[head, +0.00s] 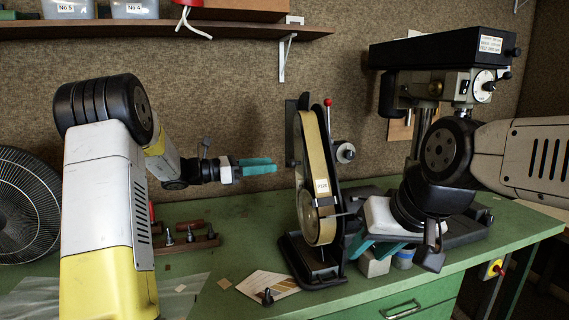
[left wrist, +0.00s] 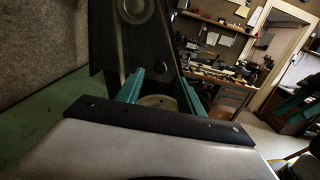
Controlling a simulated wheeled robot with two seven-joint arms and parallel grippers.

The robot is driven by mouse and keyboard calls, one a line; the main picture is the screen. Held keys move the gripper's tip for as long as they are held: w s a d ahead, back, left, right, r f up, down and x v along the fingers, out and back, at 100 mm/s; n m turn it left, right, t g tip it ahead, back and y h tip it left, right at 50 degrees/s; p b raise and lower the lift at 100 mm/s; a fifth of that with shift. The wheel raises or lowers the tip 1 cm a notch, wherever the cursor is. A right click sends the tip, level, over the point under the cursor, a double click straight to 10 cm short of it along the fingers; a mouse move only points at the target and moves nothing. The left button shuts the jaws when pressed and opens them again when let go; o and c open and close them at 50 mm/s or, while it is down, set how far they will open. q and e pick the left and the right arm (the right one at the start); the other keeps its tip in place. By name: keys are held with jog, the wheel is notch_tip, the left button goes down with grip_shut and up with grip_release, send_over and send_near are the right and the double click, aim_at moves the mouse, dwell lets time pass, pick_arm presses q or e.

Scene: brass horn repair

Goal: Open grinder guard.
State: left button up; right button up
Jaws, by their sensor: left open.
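The belt grinder (head: 320,180) stands upright on the green bench, with a tan belt in a dark frame and a red-tipped lever (head: 327,102) at its top. I cannot tell which part is the guard or whether it is open. My left gripper (head: 257,166) is open and empty, left of the grinder and apart from it, its teal fingers pointing right. In the left wrist view, the grinder's dark side plate (left wrist: 145,45) with a wheel rises beyond the open fingers (left wrist: 163,92). My right gripper (head: 378,248) is low, right of the grinder; its teal fingers look spread, with nothing visibly held.
A drill press (head: 440,50) stands behind my right arm. A small block (head: 374,265) and a blue-and-white container (head: 404,258) sit below my right gripper. A fan (head: 25,205) is far left.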

aim_at(290, 163)
pick_arm(q)
jog(key=x, duration=0.6)
jog(key=shift+s, duration=0.1)
grip_shut()
dwell(1.2)
